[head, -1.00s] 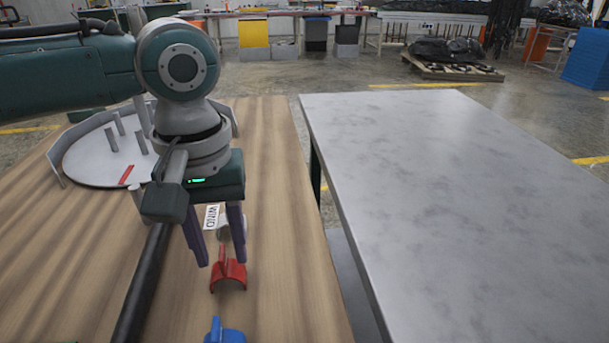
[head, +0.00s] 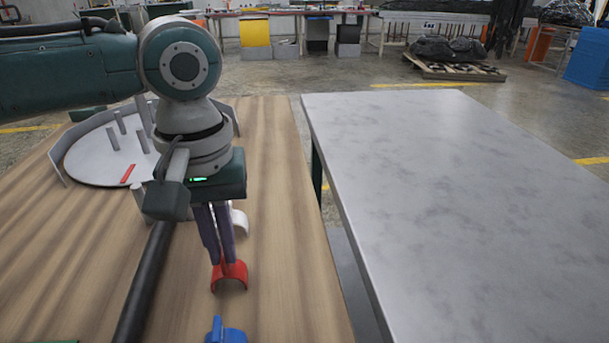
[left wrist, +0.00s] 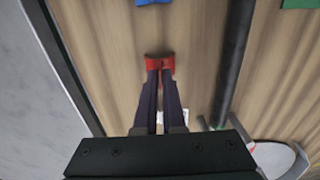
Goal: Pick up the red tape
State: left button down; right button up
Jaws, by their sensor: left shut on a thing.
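The red tape (head: 229,279) is a curved, arch-like red piece at the front of the wooden table. It also shows in the left wrist view (left wrist: 160,62), at the fingertips. My left gripper (head: 222,259) points down and is shut on the upper part of the red tape; its fingers (left wrist: 160,75) are close together there. The tape is at or very near the table top; I cannot tell whether it touches. My right gripper is not in view.
A blue piece (head: 226,335) lies in front of the tape, and a white piece (head: 239,221) behind it. A black hose (head: 146,285) runs along the left. A round white board (head: 100,160) with pegs stands further back. The grey table (head: 470,210) is bare.

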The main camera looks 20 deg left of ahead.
pick_arm(q)
notch_tip(320, 180, up, 20)
jog(key=p, duration=0.4)
jog(key=shift+p, duration=0.4)
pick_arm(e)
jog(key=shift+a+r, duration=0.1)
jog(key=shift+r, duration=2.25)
pick_arm(q)
jog(key=c, duration=1.6)
grip_release()
